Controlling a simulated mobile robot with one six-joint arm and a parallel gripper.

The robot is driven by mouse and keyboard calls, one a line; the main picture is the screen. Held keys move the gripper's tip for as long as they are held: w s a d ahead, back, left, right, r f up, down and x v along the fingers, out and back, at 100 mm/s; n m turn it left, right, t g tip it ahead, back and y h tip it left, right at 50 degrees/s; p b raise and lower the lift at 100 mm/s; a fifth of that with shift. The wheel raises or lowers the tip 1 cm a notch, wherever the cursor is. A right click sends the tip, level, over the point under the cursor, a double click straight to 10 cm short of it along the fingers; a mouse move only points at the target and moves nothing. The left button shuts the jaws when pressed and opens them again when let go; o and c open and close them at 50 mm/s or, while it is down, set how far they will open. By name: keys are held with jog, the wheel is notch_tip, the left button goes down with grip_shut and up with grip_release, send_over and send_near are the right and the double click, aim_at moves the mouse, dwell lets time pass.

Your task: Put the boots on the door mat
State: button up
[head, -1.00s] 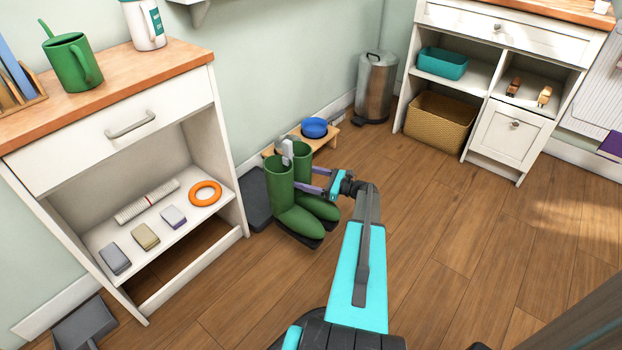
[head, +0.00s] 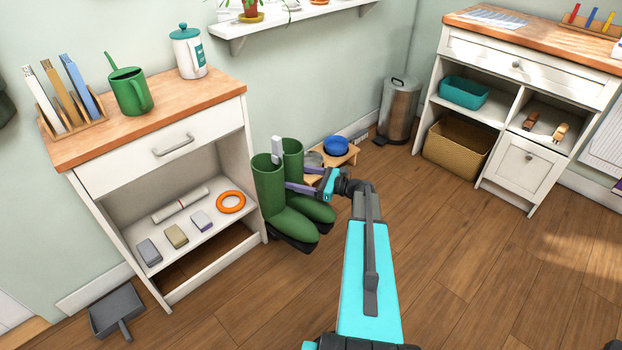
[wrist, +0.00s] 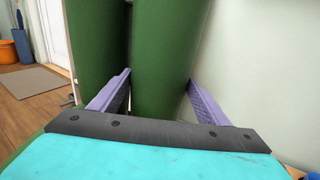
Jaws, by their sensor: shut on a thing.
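The green boots (head: 268,186) stand upright as a pair right of the left cabinet, joined at the top by a pale clip (head: 277,149). My gripper (head: 303,180) is shut on the boots, its purple fingers at the shafts. In the wrist view the green shafts (wrist: 160,50) fill the middle, one of them between the fingers (wrist: 160,80). Whether the soles touch the floor is unclear. A grey-brown door mat (wrist: 35,81) lies on the floor at the left of the wrist view, before a white door. The head view does not show it.
The left cabinet (head: 250,165) is close beside the boots. A low wooden stand (head: 345,158) with a blue bowl (head: 336,145) is behind them. A metal bin (head: 398,110) stands farther back. A dustpan (head: 117,309) lies front left.

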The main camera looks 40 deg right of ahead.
jog(key=a+r+n+g+y+p, duration=0.1)
jog(key=a+r+p, duration=0.9)
jog(key=r, duration=0.6)
jog(key=a+r+n+g+y+p, duration=0.2)
jog(key=a+r+p, duration=0.9)
jog(key=a+r, duration=0.3)
jog(key=s+a+r+n+g+y+p, duration=0.1)
jog(key=a+r+y+p, duration=0.1)
jog(key=a+r+p, duration=0.9)
notch_tip(320, 180, up, 8)
jog(key=shift+a+r+g, duration=0.15)
jog(key=shift+a+g, duration=0.15)
jog(key=shift+a, duration=0.5)
